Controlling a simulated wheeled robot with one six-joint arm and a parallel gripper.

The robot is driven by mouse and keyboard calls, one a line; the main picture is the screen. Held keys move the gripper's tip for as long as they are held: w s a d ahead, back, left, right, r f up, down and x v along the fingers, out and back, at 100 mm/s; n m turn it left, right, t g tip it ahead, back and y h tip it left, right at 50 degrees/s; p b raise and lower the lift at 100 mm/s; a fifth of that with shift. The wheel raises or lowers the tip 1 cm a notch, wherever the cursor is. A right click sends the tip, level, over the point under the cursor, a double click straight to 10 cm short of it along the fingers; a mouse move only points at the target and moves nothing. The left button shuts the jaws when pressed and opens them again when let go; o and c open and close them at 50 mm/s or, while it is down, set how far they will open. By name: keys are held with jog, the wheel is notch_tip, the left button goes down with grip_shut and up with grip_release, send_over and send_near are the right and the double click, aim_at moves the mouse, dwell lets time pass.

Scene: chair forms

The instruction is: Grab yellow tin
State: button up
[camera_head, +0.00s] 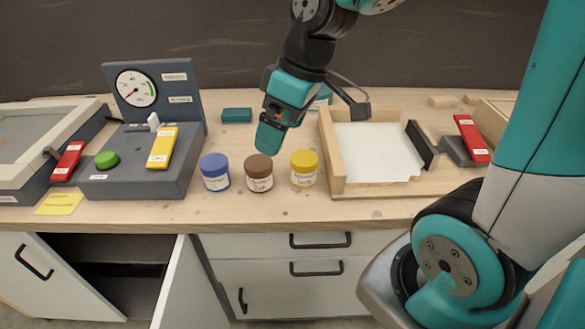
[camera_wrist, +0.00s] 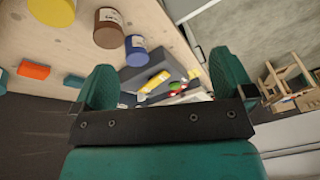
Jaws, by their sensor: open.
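The yellow tin (camera_head: 304,168) stands upright on the wooden worktop, right of a brown tin (camera_head: 259,173) and a blue tin (camera_head: 215,172). In the wrist view the yellow tin (camera_wrist: 52,11) is at the upper left, cut by the frame edge, with the brown tin (camera_wrist: 108,28) and blue tin (camera_wrist: 135,48) beside it. My gripper (camera_wrist: 170,85) is open, with nothing between its two teal fingers. In the head view my gripper (camera_head: 270,138) is above the worktop, behind and left of the yellow tin, and apart from it.
A wooden tray (camera_head: 336,185) with a white sheet stands right of the tins. A grey gauge box (camera_head: 130,187) with a yellow bar and green button stands left. A teal block (camera_head: 237,115) lies behind. A cabinet door (camera_head: 182,285) below is open.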

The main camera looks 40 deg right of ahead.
jog(key=t+h, duration=0.1)
send_near(306, 158)
jog(key=shift+h, duration=0.3)
jog(key=x, duration=0.6)
jog(key=shift+a, duration=0.2)
jog(key=shift+p+x, duration=0.4)
jog(key=shift+x, duration=2.55)
jog(key=c, duration=1)
jog(key=shift+r, duration=0.1)
jog(key=shift+c, duration=0.2)
